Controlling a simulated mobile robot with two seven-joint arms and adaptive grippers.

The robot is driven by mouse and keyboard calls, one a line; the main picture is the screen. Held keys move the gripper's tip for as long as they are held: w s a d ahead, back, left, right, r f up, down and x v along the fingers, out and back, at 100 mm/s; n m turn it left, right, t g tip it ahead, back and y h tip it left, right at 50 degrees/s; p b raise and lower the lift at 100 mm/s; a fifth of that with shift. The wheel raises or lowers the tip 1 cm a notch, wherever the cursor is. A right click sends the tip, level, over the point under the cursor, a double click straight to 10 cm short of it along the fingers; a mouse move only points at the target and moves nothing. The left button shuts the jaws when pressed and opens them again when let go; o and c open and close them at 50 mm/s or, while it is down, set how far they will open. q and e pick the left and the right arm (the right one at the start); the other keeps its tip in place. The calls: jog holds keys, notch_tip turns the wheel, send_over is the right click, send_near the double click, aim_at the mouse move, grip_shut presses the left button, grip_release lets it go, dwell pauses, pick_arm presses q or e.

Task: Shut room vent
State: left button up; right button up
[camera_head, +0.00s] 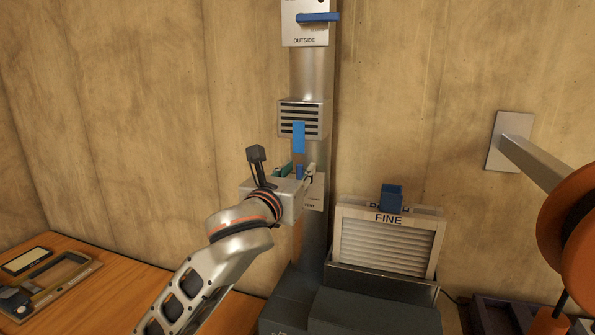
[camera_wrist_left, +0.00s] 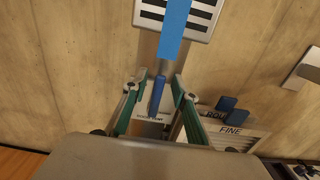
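A slatted grey vent box (camera_head: 302,108) sits on the vertical metal duct (camera_head: 312,72), with a blue tab (camera_head: 299,138) hanging down its front. A slim blue lever (camera_wrist_left: 157,95) stands upright in front of this plate. My left gripper (camera_head: 298,173) is at the plate, its fingers (camera_wrist_left: 155,88) spread on both sides of the blue lever, with gaps visible in the left wrist view. The gripper body hides part of the plate. My right gripper is not in view.
Above is a plate marked OUTSIDE (camera_head: 304,30) with a sideways blue handle. A filter marked FINE (camera_head: 388,245) stands in a dark housing at lower right. An orange wheel (camera_head: 570,235) juts out at right. A wooden table (camera_head: 110,290) with a tray is at lower left.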

pick_arm(q)
grip_shut()
jog(key=shift+s+d+f+m, duration=0.2)
jog(key=shift+d+m, duration=0.4)
jog(key=shift+m, duration=0.55)
jog(key=shift+s+d+f+m, duration=0.25)
jog(key=shift+d+m, duration=0.3)
jog(key=shift+m, duration=0.65)
jog(key=shift+s+d+f+m, duration=0.2)
jog(key=shift+d+m, duration=0.4)
jog(key=shift+m, duration=0.55)
